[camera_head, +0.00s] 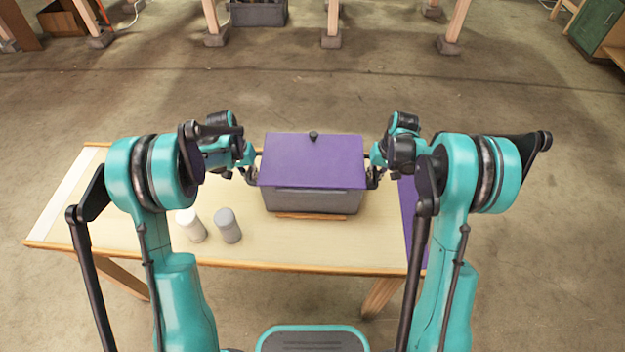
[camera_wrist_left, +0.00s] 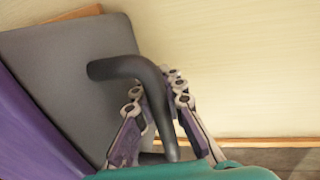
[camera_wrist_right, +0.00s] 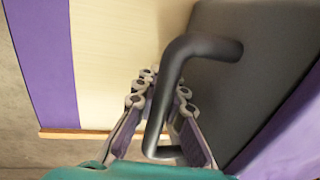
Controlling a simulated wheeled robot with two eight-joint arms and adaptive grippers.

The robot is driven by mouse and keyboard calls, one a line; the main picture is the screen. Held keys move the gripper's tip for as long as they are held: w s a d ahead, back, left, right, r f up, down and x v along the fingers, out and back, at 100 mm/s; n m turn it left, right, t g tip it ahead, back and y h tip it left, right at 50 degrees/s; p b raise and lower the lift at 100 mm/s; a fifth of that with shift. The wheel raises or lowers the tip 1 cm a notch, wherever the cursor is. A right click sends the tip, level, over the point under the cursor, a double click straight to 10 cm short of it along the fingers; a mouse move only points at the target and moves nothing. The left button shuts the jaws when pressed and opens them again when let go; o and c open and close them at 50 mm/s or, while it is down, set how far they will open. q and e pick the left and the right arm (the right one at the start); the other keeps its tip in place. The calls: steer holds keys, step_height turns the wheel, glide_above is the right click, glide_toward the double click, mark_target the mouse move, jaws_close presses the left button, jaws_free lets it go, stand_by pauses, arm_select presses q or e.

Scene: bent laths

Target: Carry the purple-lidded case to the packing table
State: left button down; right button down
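In the left wrist view the fingers (camera_wrist_left: 158,92) close in on both sides of the dark bent handle (camera_wrist_left: 125,68). My right gripper (camera_head: 373,177) is at the right-side handle, and the right wrist view shows its fingers (camera_wrist_right: 165,88) shut around that handle (camera_wrist_right: 200,47). The case's underside is hidden. Whether the table is the packing table is unclear.
A white cylinder (camera_head: 191,225) and a grey cylinder (camera_head: 228,226) stand left of the case. A purple strip (camera_head: 415,225) marks the table's right end, a white strip (camera_head: 68,195) its left. A thin wooden strip (camera_head: 311,216) shows below the case.

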arm_select(q)
steer(key=shift+r, duration=0.15)
arm_select(e)
steer(key=shift+r, duration=0.1)
